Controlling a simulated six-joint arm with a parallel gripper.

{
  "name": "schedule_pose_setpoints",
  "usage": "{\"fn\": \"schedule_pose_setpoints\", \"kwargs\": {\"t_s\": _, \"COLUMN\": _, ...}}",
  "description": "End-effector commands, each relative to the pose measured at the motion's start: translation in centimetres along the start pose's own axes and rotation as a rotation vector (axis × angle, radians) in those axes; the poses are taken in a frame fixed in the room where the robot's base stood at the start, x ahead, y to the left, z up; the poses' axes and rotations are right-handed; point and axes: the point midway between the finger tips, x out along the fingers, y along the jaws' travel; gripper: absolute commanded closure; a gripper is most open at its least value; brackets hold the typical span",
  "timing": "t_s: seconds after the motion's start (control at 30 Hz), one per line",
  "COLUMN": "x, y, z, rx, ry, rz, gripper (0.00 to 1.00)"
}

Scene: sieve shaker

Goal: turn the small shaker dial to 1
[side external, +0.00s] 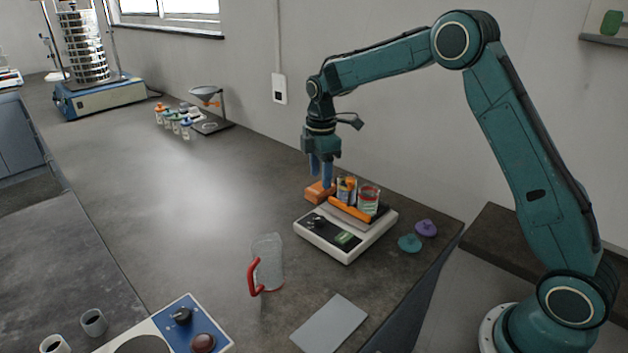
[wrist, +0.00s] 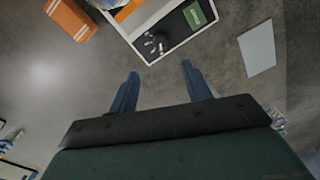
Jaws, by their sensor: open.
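The small shaker (side external: 345,238) is a low white box with a black front panel, a green display and an orange bar across its top. Its dial (side external: 316,222) is a small dark knob on the panel, left of the display. In the wrist view the dial (wrist: 155,42) shows grey and white parts, just beyond the fingertips; its setting cannot be read. My gripper (side external: 320,178) is open and empty, pointing down behind and above the shaker's left side. In the wrist view my gripper's blue fingers (wrist: 161,70) are spread apart, with bare bench between them.
A glass jug with a red handle (side external: 268,264) and a grey plate (side external: 329,323) lie nearer. Lids (side external: 410,243) sit to the right. A blue-panelled device (side external: 190,320) is at front left. The bench's middle left is clear.

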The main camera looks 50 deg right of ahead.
Motion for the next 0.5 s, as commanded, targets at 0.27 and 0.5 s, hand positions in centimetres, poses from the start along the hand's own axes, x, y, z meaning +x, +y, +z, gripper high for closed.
{"fn": "schedule_pose_setpoints", "kwargs": {"t_s": 0.27, "x": 3.4, "y": -0.1, "z": 0.0, "rx": 0.001, "ry": -0.001, "rz": -0.005, "gripper": 0.51}}
{"fn": "schedule_pose_setpoints", "kwargs": {"t_s": 0.5, "x": 7.1, "y": -0.1, "z": 0.0, "rx": 0.001, "ry": -0.001, "rz": -0.005, "gripper": 0.51}}
